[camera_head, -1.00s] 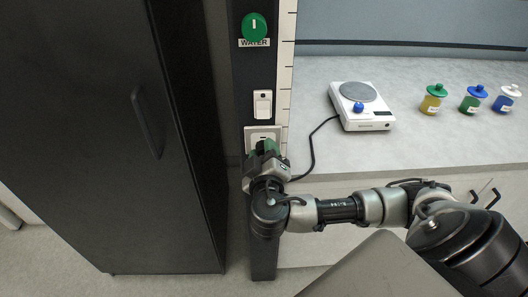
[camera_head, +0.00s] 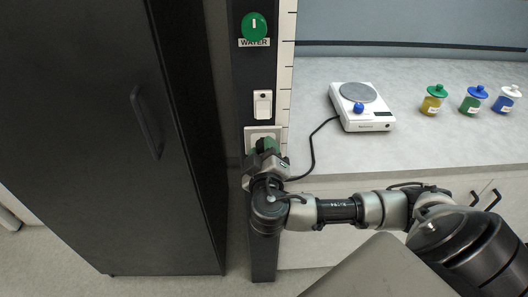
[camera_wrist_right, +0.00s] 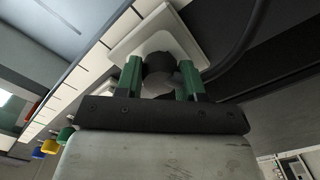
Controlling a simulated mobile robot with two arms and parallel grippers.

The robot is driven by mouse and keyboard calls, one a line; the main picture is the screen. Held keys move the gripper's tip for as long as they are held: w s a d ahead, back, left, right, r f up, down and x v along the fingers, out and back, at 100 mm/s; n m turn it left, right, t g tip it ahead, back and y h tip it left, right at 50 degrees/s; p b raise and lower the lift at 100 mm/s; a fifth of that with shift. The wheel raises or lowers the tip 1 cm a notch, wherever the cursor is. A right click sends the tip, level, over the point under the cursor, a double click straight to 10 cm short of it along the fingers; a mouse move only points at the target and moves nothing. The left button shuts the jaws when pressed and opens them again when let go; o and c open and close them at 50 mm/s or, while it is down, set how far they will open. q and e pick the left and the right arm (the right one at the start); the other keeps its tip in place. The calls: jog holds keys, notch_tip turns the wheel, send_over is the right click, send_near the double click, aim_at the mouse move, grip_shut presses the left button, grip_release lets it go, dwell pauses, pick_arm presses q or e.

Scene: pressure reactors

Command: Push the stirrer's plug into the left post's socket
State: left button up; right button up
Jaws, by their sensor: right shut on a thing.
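The stirrer (camera_head: 361,106) is a white hotplate unit with a blue knob, standing on the bench. Its black cable (camera_head: 312,155) drops over the bench edge toward my right gripper (camera_head: 266,147). The left post (camera_head: 240,80) is dark and carries a white socket plate (camera_head: 250,132). In the right wrist view, my right gripper (camera_wrist_right: 161,80) has its green fingers on both sides of the dark round plug (camera_wrist_right: 158,70). The plug is at the socket plate (camera_wrist_right: 124,48); its contact face is hidden, so I cannot tell how deep it sits. My left gripper is not in view.
A white switch (camera_head: 262,104) and a green water knob (camera_head: 254,27) are on the post above the socket. A dark cabinet (camera_head: 90,130) stands close on the left. Several lidded jars, such as the yellow one (camera_head: 432,102), stand on the bench at right.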

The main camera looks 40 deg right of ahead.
jog(key=shift+w+d, duration=0.1)
jog(key=o, duration=0.9)
jog(key=shift+o, duration=0.2)
jog(key=b+v, duration=0.2)
jog(key=v, duration=0.8)
jog(key=shift+s, duration=0.35)
